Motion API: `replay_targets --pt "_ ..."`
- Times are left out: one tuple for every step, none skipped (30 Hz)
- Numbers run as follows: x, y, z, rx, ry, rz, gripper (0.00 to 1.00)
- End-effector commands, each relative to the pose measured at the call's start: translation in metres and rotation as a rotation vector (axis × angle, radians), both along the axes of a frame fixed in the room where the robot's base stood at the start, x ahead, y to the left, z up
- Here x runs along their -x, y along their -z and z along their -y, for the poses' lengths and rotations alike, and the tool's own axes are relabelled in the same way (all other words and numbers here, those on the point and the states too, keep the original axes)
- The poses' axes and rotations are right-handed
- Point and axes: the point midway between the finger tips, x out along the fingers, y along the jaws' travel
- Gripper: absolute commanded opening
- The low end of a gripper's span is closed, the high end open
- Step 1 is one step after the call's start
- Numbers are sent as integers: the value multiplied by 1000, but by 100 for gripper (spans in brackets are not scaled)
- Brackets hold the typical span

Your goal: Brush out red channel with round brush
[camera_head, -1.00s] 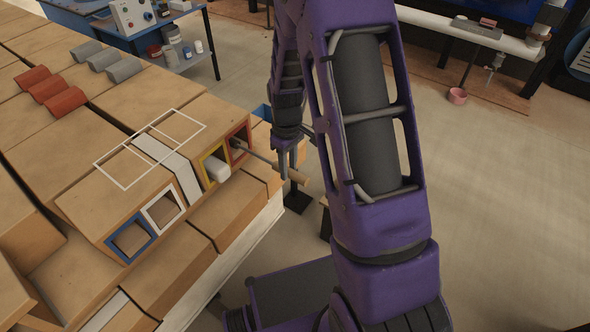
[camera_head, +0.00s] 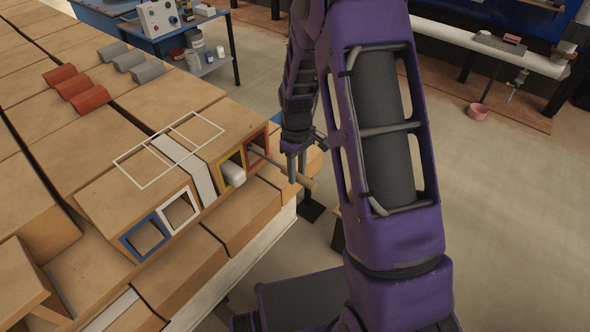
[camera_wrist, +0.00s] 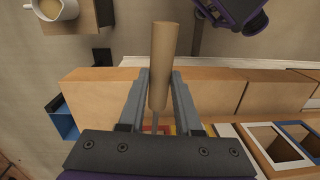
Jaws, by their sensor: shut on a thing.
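The red-rimmed channel (camera_head: 265,144) is the rightmost opening in the brick end faces in the head view. The round brush has a wooden handle (camera_head: 306,182) and a thin dark rod. The rod runs into the red-rimmed opening, and the brush head is hidden from sight. My gripper (camera_head: 293,172) is shut on the brush just outside the opening. In the wrist view the handle (camera_wrist: 164,60) stands between the two fingers (camera_wrist: 160,98) and points away from the bricks.
Beside the red opening is a yellow-rimmed channel (camera_head: 222,163) with a white block (camera_head: 233,174) protruding. White-rimmed (camera_head: 167,220) and blue-rimmed (camera_head: 127,246) channels lie left. Red (camera_head: 76,88) and grey (camera_head: 122,56) half-round pieces lie on top. A mug (camera_wrist: 58,10) shows in the wrist view.

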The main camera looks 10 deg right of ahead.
Motion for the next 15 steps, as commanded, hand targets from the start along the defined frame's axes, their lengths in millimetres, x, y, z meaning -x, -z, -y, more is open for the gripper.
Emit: replay_targets --pt "3 -1 3 0 1 1 0" --pt "4 -1 4 0 1 2 0" --pt "7 -1 6 0 2 2 0" --pt "8 0 7 0 2 1 0" --pt "10 0 9 0 2 1 0" --pt "12 -1 10 0 2 1 0" --pt "14 -1 12 0 2 1 0" --pt "16 -1 13 0 1 1 0" --pt "18 -1 14 0 1 1 0" --pt "20 -1 16 0 1 1 0" --pt "21 -1 17 0 1 1 0" --pt "23 -1 19 0 1 2 0" --pt "25 -1 20 0 1 1 0" --pt "27 -1 22 0 2 1 0" --pt "29 -1 24 0 2 1 0"
